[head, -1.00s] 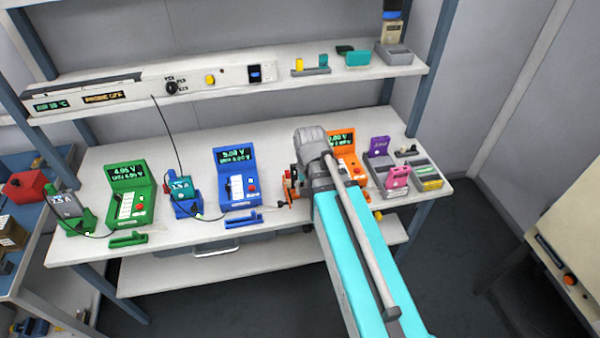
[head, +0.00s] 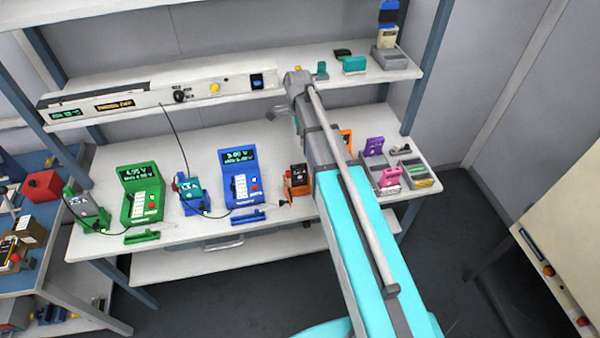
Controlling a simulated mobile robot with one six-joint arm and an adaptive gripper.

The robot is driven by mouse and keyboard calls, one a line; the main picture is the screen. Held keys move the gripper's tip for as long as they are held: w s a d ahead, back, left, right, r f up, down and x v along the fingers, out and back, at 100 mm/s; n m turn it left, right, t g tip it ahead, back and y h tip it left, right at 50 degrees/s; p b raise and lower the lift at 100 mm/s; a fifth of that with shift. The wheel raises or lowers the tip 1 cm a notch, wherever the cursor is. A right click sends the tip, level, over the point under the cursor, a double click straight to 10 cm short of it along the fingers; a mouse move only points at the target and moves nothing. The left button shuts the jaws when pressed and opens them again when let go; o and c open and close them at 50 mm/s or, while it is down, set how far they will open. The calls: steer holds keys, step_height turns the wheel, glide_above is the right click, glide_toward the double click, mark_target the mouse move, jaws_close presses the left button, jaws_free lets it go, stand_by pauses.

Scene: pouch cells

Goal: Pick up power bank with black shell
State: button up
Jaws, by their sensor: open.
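A small dark-cased unit, which looks like the power bank with black shell (head: 298,172), stands upright in an orange holder (head: 299,190) on the bench, just left of my arm. My gripper (head: 272,113) is at the end of my arm, up near the shelf front, above and behind the orange holder in the picture. It is open and holds nothing that I can see. Its fingers are small and partly hidden by my wrist. My arm covers part of an orange tester (head: 346,143) to the right of the holder.
Blue (head: 240,180) and green (head: 140,195) testers with cables stand to the left. Purple (head: 374,147) and pink (head: 390,177) units and a grey tray (head: 423,183) are to the right. The shelf (head: 220,92) overhangs the bench back.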

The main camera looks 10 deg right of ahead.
mark_target(302, 168)
stand_by(0.4)
steer(key=f+b, duration=0.2)
steer(key=b, duration=0.1)
steer(key=f+b, duration=0.2)
steer(key=f, duration=0.1)
steer(key=s+f+b, duration=0.1)
steer(key=f+b, duration=0.2)
steer(key=shift+f+b, duration=0.25)
steer(key=shift+b, duration=0.05)
steer(key=shift+s+f, duration=0.1)
stand_by(0.5)
steer(key=shift+s+f+b, duration=0.2)
steer(key=shift+f+b, duration=1.05)
steer(key=shift+b, duration=0.05)
steer(key=shift+s+f+b, duration=0.2)
steer(key=shift+f+b, duration=1)
steer(key=shift+b, duration=0.1)
jaws_close()
